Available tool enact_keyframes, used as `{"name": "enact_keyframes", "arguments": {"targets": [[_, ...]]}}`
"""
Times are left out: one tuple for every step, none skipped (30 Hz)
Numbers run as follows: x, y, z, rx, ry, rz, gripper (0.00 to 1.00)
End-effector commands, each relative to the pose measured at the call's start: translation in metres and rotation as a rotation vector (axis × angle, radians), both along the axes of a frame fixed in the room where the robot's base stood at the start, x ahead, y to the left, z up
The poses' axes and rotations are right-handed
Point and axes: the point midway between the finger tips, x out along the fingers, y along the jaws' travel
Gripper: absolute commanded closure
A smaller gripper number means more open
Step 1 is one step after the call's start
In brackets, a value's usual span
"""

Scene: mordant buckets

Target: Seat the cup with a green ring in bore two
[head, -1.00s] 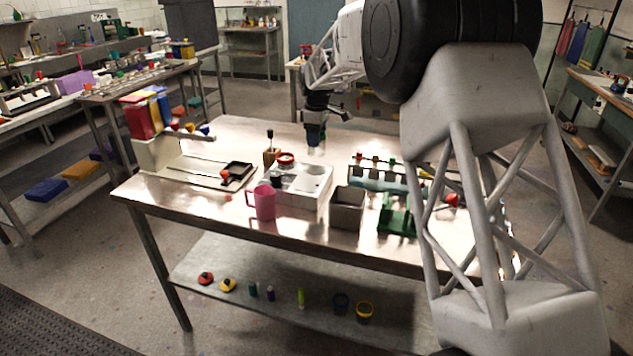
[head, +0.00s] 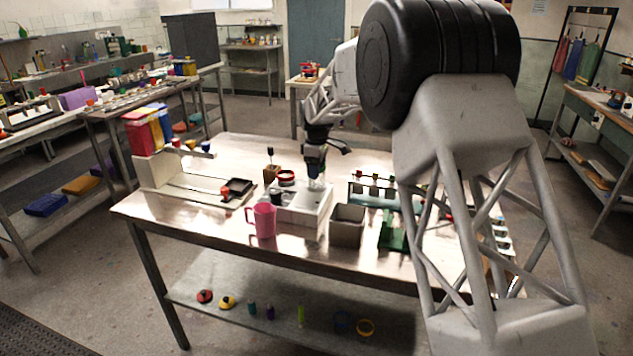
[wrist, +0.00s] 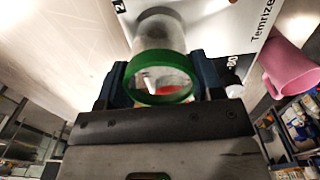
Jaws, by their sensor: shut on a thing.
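My gripper (head: 316,176) is shut on a clear cup with a green ring (wrist: 160,78). The ring faces the wrist camera, and the clear wall shows beyond it between the dark fingers. In the head view the cup (head: 317,184) is low over the right part of the white block (head: 302,217). The block also shows in the wrist view (wrist: 215,28), with a printed "2" beside the cup's far end. The bore under the cup is hidden, so I cannot tell whether the cup's end is in it.
A pink mug (head: 265,221) stands in front of the block. A grey open bin (head: 346,228) is close to its right, with a green stand (head: 392,233) beyond. A red-ringed item (head: 287,175) is at the block's back left. A rack (head: 372,194) stands at the right.

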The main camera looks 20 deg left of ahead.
Motion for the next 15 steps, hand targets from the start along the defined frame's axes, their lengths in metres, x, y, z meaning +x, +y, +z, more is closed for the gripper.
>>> {"name": "enact_keyframes", "arguments": {"targets": [[0.000, 0.000, -0.003, -0.001, 0.001, 0.000, 0.69], [0.000, 0.000, -0.005, -0.001, 0.001, 0.000, 0.69], [0.000, 0.000, -0.009, -0.001, 0.002, 0.000, 0.69], [0.000, 0.000, -0.012, -0.001, 0.002, 0.000, 0.69], [0.000, 0.000, -0.015, -0.001, 0.001, 0.000, 0.69], [0.000, 0.000, -0.020, 0.000, 0.001, 0.000, 0.69], [0.000, 0.000, -0.024, 0.000, 0.001, 0.000, 0.69], [0.000, 0.000, -0.027, -0.001, 0.001, 0.000, 0.69], [0.000, 0.000, -0.032, -0.001, 0.001, 0.000, 0.69], [0.000, 0.000, -0.036, -0.001, 0.001, 0.000, 0.69], [0.000, 0.000, -0.039, 0.000, 0.001, 0.000, 0.69], [0.000, 0.000, -0.043, 0.000, 0.000, 0.000, 0.69], [0.000, 0.000, -0.045, 0.000, 0.000, 0.000, 0.69], [0.000, 0.000, -0.046, 0.000, 0.000, 0.000, 0.69], [0.000, 0.000, -0.048, 0.000, 0.000, 0.000, 0.69]]}}
